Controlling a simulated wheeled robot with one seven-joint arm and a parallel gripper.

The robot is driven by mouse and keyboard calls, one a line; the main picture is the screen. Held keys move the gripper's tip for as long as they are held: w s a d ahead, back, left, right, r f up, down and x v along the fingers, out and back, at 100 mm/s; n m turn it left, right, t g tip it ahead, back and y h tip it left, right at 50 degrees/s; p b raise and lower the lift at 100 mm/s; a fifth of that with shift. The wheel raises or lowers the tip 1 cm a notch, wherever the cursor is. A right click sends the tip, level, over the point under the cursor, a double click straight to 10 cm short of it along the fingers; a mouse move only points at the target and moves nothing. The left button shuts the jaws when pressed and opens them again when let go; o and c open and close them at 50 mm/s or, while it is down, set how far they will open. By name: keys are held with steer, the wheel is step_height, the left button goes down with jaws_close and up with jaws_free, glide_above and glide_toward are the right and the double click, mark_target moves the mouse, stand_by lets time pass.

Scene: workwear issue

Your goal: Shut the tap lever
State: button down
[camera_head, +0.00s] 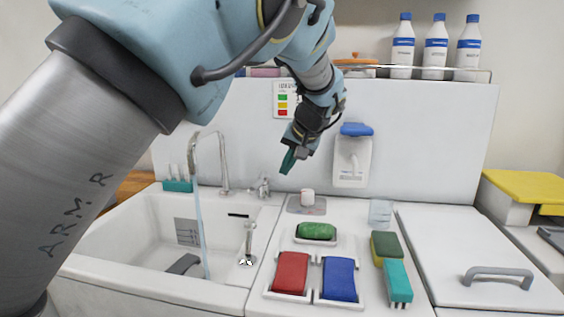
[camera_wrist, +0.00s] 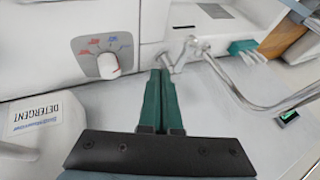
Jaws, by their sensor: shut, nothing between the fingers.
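The chrome tap lever (camera_head: 263,188) stands on the back ledge of the white sink (camera_head: 95,240), right of the curved spout (camera_head: 222,160). A stream of water (camera_head: 200,225) runs from the spout into the basin. My gripper (camera_head: 287,163) is above and slightly right of the lever in the head view, apart from it. In the wrist view my gripper's green fingers (camera_wrist: 160,75) are together with nothing between them. A chrome fitting (camera_wrist: 180,55), which looks like the tap's, shows just beyond the fingertips; I cannot tell the exact gap there.
A soap dispenser (camera_head: 352,160) hangs on the back panel. A dial (camera_wrist: 108,65) shows in the wrist view.

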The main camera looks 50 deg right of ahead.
mark_target(255, 186)
steer(key=p+x, duration=0.2)
steer(key=x, duration=0.5)
steer(key=shift+w+a, duration=0.1)
steer(key=shift+w+a+p, duration=0.3)
steer(key=shift+w, duration=0.25)
steer(key=shift+w+a+p, duration=0.3)
steer(key=shift+w, duration=0.25)
steer(key=shift+w+a+f, duration=0.2)
steer(key=shift+w+a, duration=0.05)
steer(key=shift+w, duration=0.25)
steer(key=shift+w+a+f+m+h+b, duration=0.2)
steer(key=shift+w+a+m+h+b, duration=0.25)
steer(key=shift+m+b, duration=0.25)
steer(key=shift+w+a+r+b, duration=0.1)
steer(key=shift+w+a+b, duration=0.15)
steer(key=shift+w+b, duration=0.2)
steer(key=shift+r, duration=0.1)
